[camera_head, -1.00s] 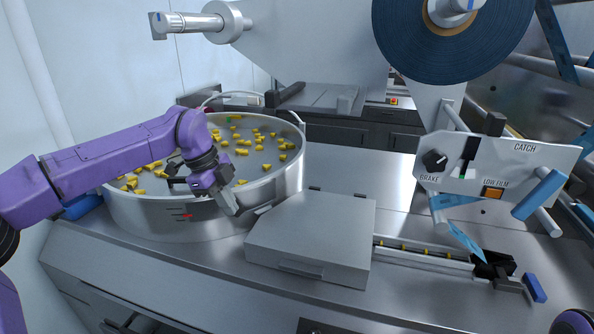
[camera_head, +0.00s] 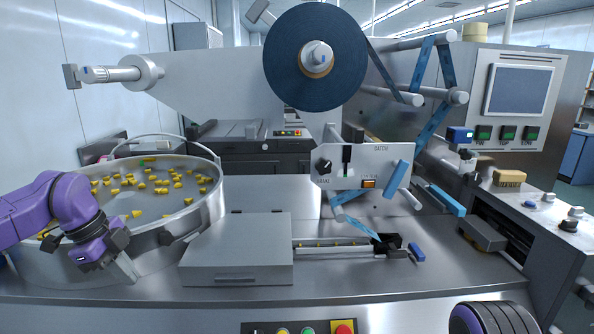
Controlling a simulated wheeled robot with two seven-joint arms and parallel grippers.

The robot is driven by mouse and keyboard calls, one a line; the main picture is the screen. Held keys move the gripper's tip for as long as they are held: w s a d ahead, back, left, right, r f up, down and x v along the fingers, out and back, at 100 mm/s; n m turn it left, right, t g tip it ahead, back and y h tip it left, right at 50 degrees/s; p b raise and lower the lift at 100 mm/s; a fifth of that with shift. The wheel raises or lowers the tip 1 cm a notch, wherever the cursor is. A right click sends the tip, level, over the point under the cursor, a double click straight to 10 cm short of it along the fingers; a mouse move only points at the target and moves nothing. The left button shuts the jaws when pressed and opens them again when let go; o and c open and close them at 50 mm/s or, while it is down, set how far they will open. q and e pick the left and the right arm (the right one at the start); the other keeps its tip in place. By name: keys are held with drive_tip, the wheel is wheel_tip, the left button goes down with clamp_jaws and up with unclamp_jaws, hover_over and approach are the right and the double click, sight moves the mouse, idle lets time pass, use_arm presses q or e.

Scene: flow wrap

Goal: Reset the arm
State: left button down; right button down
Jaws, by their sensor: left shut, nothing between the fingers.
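My left arm (camera_head: 62,203) is purple and comes in from the left edge. Its gripper (camera_head: 131,276) is shut and empty. It points down and to the right in front of the round metal bowl (camera_head: 207,208), left of the grey box cover (camera_head: 238,252). Part of the bowl's near side is hidden behind the arm. At the bottom right a dark, purple-ringed part of my right arm (camera_head: 494,318) shows. My right gripper is not in view.
Yellow pieces (camera_head: 162,190) lie in the bowl. A film roll (camera_head: 315,57) hangs over a control plate (camera_head: 357,168) with a brake knob. A narrow feed channel (camera_head: 335,247) runs right from the cover. A screen panel (camera_head: 521,90) stands at the right. The counter's front strip is clear.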

use_arm(q)
drive_tip(key=w+a+f+m+t+y, duration=0.25)
drive_tip(key=f+m+y, duration=0.55)
drive_tip(key=m, duration=0.6)
drive_tip(key=s+d+f+m+t+y, duration=0.1)
drive_tip(key=s+d+f+m, duration=0.15)
drive_tip(key=f+m, duration=0.55)
drive_tip(key=s+d+f+m+t, duration=0.2)
drive_tip(key=s+f+m, duration=0.1)
drive_tip(key=f+m, duration=0.55)
drive_tip(key=s+f+m+g, duration=0.1)
drive_tip(key=s+f+m, duration=0.4)
drive_tip(key=s, duration=0.4)
drive_tip(key=s+d+f+m+g+h, duration=0.1)
drive_tip(key=s+f+m, duration=0.5)
drive_tip(key=s, duration=0.4)
drive_tip(key=s+d+f+m+g+h, duration=0.1)
drive_tip(key=s+f+m+g, duration=0.1)
drive_tip(key=s+f+m, duration=0.3)
drive_tip(key=s, duration=0.4)
drive_tip(key=shift+s+f+m+b, duration=0.35)
drive_tip(key=shift+s, duration=0.05)
use_arm(e)
drive_tip(key=shift+f, duration=0.35)
